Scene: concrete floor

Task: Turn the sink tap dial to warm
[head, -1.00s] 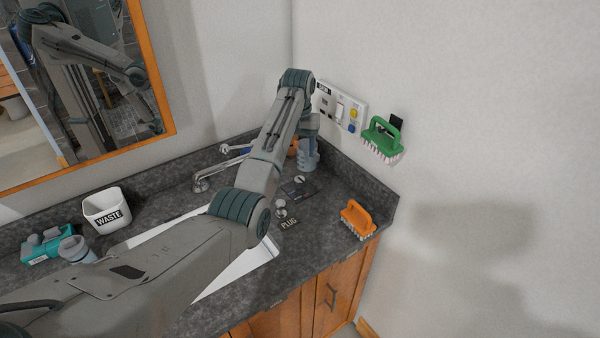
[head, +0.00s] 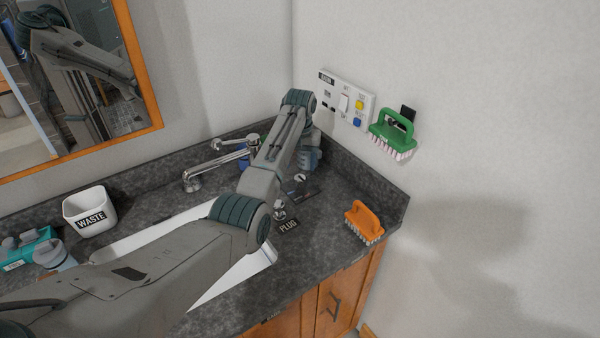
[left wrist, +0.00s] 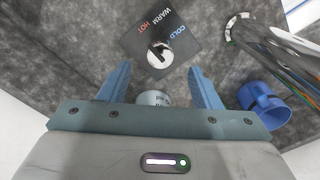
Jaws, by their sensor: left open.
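The tap dial is a silver knob on a dark square plate (left wrist: 160,42) lettered HOT, WARM and COLD. The knob (left wrist: 158,56) is in the upper middle of the left wrist view; its exact setting is too small to read. In the head view the knob (head: 300,178) shows on the counter beside my forearm. My left gripper (left wrist: 159,67) is open and empty. Its blue fingers lie on either side of the plate's near corner, the knob just beyond the tips; contact cannot be told. The chrome tap (head: 210,170) stands left of my arm. My right gripper is not in view.
A rounded pale object (left wrist: 153,98) sits between the finger bases. A blue cup (left wrist: 263,103) is right of the fingers. The PLUG label (head: 288,226), orange brush (head: 363,222), WASTE bin (head: 90,211) and wall switch panel (head: 345,98) surround the sink.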

